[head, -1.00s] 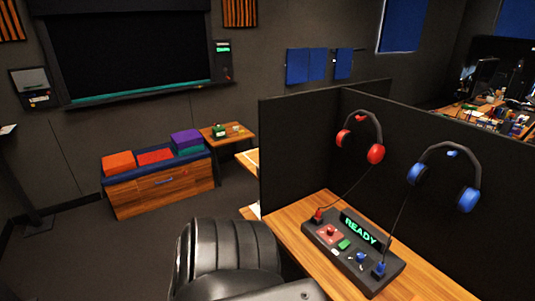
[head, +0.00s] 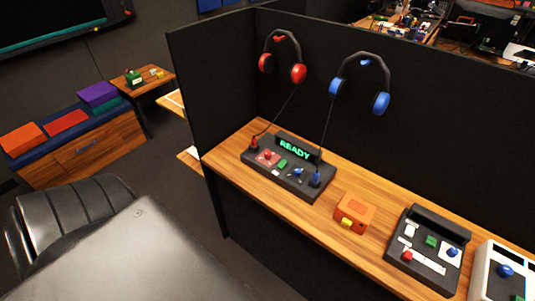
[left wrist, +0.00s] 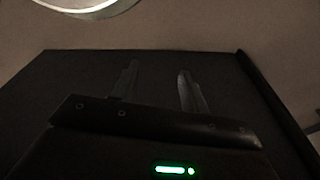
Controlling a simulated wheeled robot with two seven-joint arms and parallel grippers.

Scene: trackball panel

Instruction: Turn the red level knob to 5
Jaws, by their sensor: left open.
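A dark console with a green READY display (head: 294,149) stands on the wooden desk. A red knob (head: 268,154) sits on its left side and a blue knob (head: 298,172) on its right. A second dark panel (head: 437,225) farther right also bears a red knob (head: 407,256). I cannot read labels, so which red knob is the level knob is unclear. My left gripper (left wrist: 157,82) shows in the left wrist view, open and empty, with only a dark surface and pale wall beyond. No gripper shows in the head view; my right gripper is out of view.
An orange box (head: 355,212) with a yellow button sits between the panels. A white-framed panel (head: 490,262) is at the right edge. Red headphones (head: 297,74) and blue headphones (head: 381,102) hang on the black partition (head: 215,90).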

